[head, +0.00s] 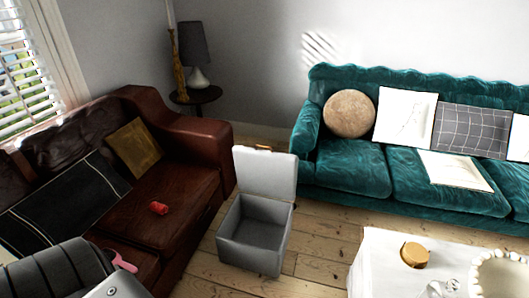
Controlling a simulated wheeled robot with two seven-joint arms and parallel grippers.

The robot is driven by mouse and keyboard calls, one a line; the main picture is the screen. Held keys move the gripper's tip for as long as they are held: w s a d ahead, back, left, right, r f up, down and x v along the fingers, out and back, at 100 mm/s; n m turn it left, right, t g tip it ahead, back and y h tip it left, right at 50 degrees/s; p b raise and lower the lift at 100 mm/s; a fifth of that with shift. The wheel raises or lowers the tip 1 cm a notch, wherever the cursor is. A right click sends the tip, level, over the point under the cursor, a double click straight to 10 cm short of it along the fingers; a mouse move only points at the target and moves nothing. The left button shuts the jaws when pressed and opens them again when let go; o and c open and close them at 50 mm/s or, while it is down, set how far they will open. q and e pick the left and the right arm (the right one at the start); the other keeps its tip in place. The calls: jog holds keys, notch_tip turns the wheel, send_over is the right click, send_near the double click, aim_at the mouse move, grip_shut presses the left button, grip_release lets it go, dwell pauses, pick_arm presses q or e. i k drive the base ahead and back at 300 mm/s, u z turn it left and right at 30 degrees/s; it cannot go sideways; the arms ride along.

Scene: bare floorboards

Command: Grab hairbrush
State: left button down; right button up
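A pink object (122,262) shows at the lower left, at the front of the brown leather sofa (185,185). It has a narrow handle-like shape and may be the hairbrush. Its rear part is hidden behind a dark ribbed shape and a grey part at the bottom left corner, which look like my own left arm. I cannot see fingertips of my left gripper. My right gripper is outside the view.
An open grey box (252,245) with its lid raised stands on the floorboards (325,240) beside the sofa. A teal sofa (345,168) with cushions stands at the back right. A white table (375,268) is at the lower right. Bare floor lies between box and table.

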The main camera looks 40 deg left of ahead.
aim_at(115, 257)
jog(key=u, duration=2.65)
